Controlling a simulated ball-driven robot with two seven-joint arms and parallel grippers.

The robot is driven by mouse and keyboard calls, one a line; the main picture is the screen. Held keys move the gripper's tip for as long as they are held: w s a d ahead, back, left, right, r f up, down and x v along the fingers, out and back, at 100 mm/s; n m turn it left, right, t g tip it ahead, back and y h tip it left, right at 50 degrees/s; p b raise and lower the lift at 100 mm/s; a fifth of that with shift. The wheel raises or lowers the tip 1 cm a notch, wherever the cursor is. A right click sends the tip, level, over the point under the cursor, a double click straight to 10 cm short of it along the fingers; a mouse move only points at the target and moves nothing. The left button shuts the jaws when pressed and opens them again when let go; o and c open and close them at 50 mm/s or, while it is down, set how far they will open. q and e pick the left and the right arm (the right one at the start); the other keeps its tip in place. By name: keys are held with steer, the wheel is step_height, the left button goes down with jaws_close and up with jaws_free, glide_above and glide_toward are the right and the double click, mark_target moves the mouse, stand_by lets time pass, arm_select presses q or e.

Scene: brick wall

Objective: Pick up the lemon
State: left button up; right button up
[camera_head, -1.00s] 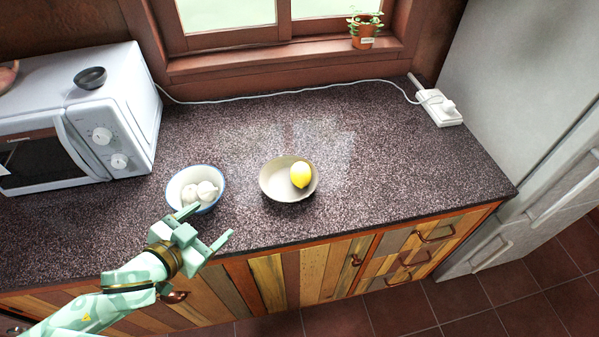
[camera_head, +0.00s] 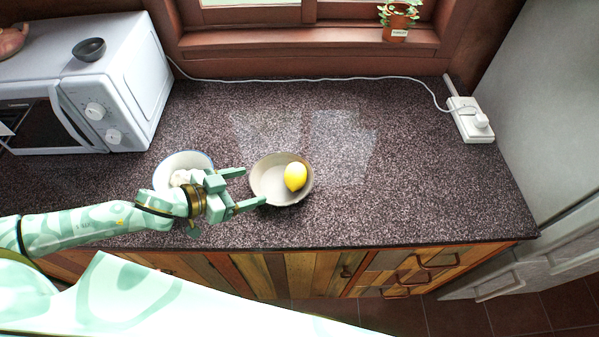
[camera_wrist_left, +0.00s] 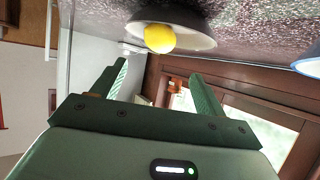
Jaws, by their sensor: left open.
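The yellow lemon (camera_head: 295,177) lies in the right part of a shallow beige bowl (camera_head: 268,184) on the speckled counter. My left gripper (camera_head: 254,188) is open and empty, its fingers pointing right at the left side of that bowl. I cannot tell whether a fingertip touches the rim. In the left wrist view the lemon (camera_wrist_left: 160,38) shows at the bowl (camera_wrist_left: 193,38), beyond the open fingers (camera_wrist_left: 158,85). My right gripper is not in view.
A white bowl with a blue rim (camera_head: 168,162), holding white items, is partly hidden behind my left gripper. A white microwave (camera_head: 110,100) stands at the left. A power strip (camera_head: 470,120) lies at the right. The counter right of the beige bowl is clear.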

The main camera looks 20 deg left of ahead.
mark_target(287, 177)
arm_select(q)
steer(key=b+x, duration=0.1)
steer(key=x, duration=1.1)
steer(key=shift+w+d+f, duration=0.15)
steer(key=shift+d, duration=0.15)
steer(key=c, duration=0.7)
